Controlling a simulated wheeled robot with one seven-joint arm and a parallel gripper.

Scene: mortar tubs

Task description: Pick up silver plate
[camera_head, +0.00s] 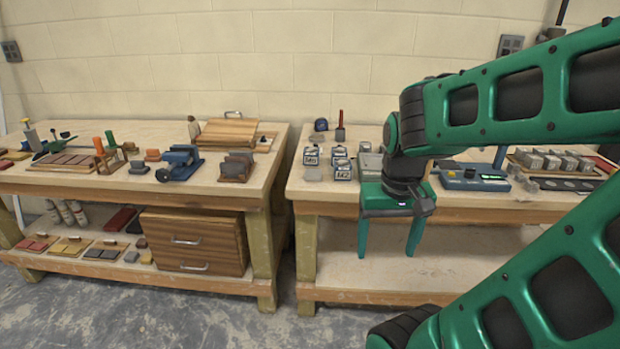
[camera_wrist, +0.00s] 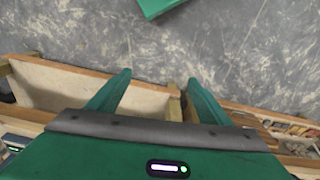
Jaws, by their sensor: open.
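My gripper (camera_head: 388,252) hangs in front of the right workbench, its two green fingers pointing down and spread apart with nothing between them. The wrist view also shows my gripper (camera_wrist: 159,77) open and empty, over the floor and bench edges. A small flat silver-grey piece (camera_head: 313,174) lies near the left front edge of the right benchtop, left of my gripper. A larger grey piece (camera_head: 371,162) lies just behind my gripper, partly hidden by it. I cannot tell which of these is the silver plate. Neither shows clearly in the wrist view.
A blue device (camera_head: 470,178) and a tray of grey blocks (camera_head: 555,163) are on the right. The left workbench (camera_head: 120,183) holds tools and blocks. A narrow gap separates the benches.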

